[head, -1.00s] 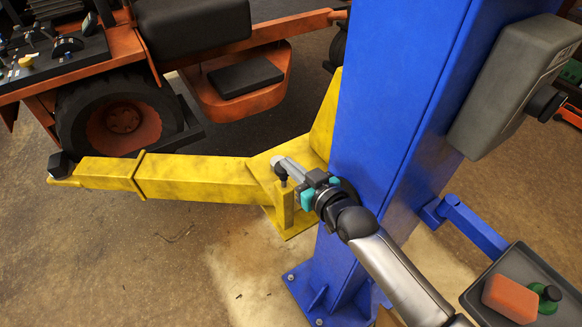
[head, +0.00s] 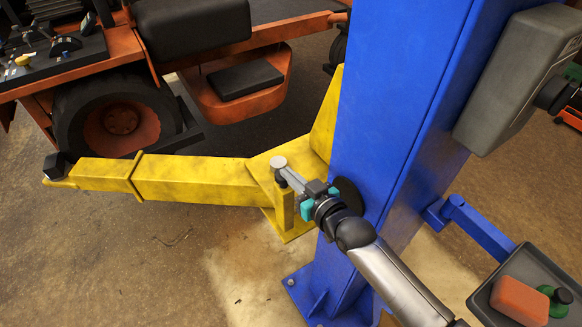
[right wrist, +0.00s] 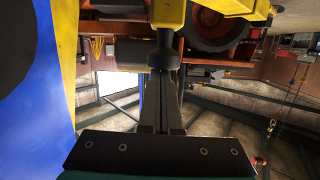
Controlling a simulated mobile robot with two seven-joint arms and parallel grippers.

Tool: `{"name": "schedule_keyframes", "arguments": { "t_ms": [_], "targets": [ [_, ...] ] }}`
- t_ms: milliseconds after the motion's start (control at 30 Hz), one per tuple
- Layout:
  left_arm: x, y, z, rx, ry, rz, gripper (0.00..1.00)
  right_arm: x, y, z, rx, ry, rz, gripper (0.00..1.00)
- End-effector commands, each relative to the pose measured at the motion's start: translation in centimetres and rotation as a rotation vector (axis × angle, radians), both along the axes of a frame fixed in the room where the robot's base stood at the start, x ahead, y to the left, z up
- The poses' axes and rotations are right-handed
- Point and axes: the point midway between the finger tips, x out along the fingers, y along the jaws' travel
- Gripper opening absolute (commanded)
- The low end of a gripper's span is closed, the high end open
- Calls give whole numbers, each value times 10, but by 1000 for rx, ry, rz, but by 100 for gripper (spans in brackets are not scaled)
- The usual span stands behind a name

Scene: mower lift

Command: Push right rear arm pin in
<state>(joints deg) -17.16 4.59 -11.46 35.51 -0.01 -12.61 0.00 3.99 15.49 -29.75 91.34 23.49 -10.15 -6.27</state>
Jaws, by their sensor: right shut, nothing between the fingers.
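The yellow lift arm (head: 195,180) runs left from the blue column (head: 385,130). In the right wrist view the shut fingers (right wrist: 160,95) point at the dark knob (right wrist: 164,57), below a yellow block in the picture. Whether they touch it, I cannot tell. The fingers partly hide the pin area. My left gripper is out of view.
An orange mower with a black wheel (head: 120,118) stands behind the lift arm. A grey box (head: 515,75) is fixed to the column. A tray (head: 487,300) with an orange block (head: 520,300) and a green item is at lower right. Floor in front of the arm is clear.

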Motion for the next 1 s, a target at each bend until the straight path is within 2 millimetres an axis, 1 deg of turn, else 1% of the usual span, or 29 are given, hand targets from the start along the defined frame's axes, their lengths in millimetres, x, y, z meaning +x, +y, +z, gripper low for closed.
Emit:
{"name": "schedule_keyframes", "arguments": {
  "t_ms": [200, 333, 467, 700, 767, 1000],
  "targets": [
    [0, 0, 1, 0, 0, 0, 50, -1, 0, 0, -1, 4, 0, 0],
    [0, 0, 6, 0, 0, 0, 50, 0, 0, 5, -2, 3, 0, 0],
    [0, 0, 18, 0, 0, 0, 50, 3, -1, 18, -2, 3, -1, 0],
    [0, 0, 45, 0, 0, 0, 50, 9, -1, 47, -1, 2, -4, 0],
    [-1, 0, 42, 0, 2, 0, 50, -4, -8, 43, -3, 5, -4, 0],
    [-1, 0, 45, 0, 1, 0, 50, -41, -30, 52, -2, 4, -4, 0]
  ]
}}
